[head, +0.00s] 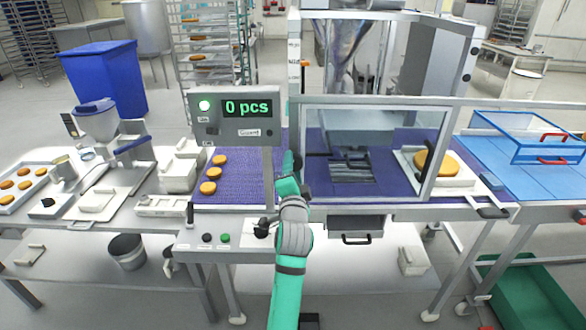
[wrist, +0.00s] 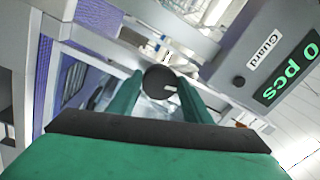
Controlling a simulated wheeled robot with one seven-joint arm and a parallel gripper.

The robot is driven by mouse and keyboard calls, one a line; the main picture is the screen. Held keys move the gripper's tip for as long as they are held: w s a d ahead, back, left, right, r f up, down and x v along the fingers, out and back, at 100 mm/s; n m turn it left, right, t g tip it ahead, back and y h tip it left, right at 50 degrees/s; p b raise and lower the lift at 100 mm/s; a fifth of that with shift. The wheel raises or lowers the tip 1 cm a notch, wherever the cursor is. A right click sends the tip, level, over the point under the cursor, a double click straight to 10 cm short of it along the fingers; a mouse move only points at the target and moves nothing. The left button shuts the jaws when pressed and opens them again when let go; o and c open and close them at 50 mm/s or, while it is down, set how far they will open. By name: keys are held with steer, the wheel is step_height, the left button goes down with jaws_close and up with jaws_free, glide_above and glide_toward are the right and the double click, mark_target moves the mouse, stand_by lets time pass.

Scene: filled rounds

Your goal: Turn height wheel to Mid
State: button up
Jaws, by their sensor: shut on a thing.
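The height wheel (wrist: 158,77) is a dark round knob with a small white mark at its lower right, in the middle of the wrist view. My gripper (wrist: 164,92) is shut on it, one green finger on each side. In the head view my green arm reaches up from the bottom middle to the machine's frame. No scale or Mid label is readable.
A display (head: 222,116) reading "0 pcs" stands left of my gripper. Below it is a control panel (head: 215,240) with buttons and a black knob. Rounds (head: 208,188) lie on the purple belt (head: 240,185). The clear guard (head: 370,150) is right of my arm.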

steer(key=shift+m, duration=1.1)
steer(key=shift+r, duration=0.1)
steer(key=o, duration=1.1)
steer(key=shift+c, duration=0.2)
steer(key=s, duration=1)
steer(key=shift+s+f, duration=0.4)
steer(key=shift+f, duration=0.1)
